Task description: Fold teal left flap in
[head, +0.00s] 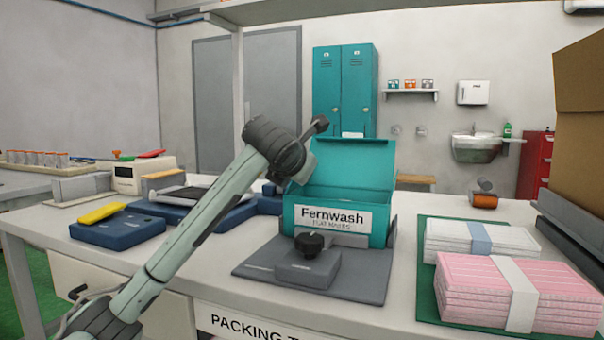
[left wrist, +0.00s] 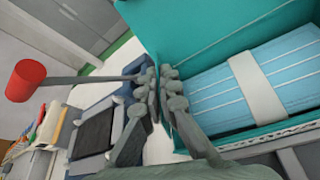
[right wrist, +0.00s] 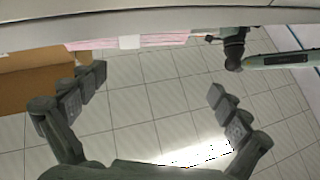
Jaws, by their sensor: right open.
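The teal box (head: 340,185), labelled Fernwash, stands with its lid raised at the back. In the left wrist view, light blue packs with a white band (left wrist: 255,85) lie inside its teal front wall (left wrist: 270,134). My left gripper (left wrist: 158,76) is at the box's left side, its fingertips close together. It also shows in the head view (head: 318,126), above the box's upper left corner. The left flap cannot be made out apart from the fingers and wall. My right gripper (right wrist: 155,85) is open and empty, over the tiled floor; the head view does not show it.
The box stands on a grey fixture (head: 255,268) with a black knob (head: 312,243) in front. White packs (head: 460,240) and pink packs (head: 480,285) lie on a green mat (head: 425,300) to the right. Blue trays (head: 118,232) lie left. A cardboard carton (head: 580,130) stands far right.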

